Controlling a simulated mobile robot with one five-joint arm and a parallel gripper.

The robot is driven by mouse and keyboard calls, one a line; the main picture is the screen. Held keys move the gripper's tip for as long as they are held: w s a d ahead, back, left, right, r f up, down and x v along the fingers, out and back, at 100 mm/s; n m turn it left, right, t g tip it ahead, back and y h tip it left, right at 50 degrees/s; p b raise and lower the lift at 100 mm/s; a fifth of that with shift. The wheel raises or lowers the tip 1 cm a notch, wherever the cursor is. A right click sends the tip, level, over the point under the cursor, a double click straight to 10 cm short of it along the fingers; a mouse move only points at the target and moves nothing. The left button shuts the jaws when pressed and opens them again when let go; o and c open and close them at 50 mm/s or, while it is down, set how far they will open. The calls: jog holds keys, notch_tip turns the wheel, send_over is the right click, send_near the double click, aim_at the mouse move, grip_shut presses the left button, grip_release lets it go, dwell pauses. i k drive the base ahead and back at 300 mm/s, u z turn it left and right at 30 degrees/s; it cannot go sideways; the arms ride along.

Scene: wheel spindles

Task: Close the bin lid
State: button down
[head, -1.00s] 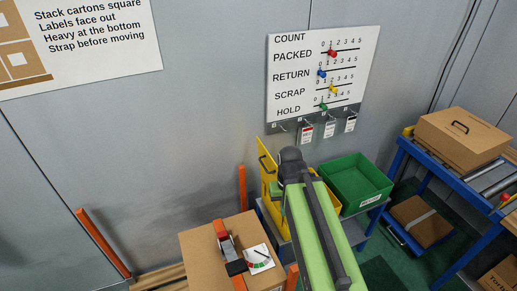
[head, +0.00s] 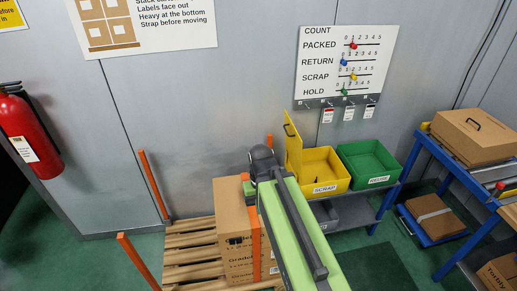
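The yellow bin (head: 325,167) labelled SCRAP stands on a grey rack shelf at right of centre. Its yellow lid (head: 293,145) stands upright, hinged open at the bin's left side, with a dark handle near its top. The bin's inside shows and looks empty.
A green bin (head: 368,160) stands right of the yellow one. Cartons (head: 232,225) sit on a wooden pallet (head: 190,245) with orange posts. A blue conveyor stand (head: 450,160) with a carton is at right. A red fire extinguisher (head: 28,130) hangs at left.

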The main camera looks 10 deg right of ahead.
aim_at(293, 142)
jog(key=z, duration=0.25)
jog(key=k, duration=0.3)
jog(key=u, duration=0.7)
jog(key=i, duration=1.1)
jog(key=u, duration=0.65)
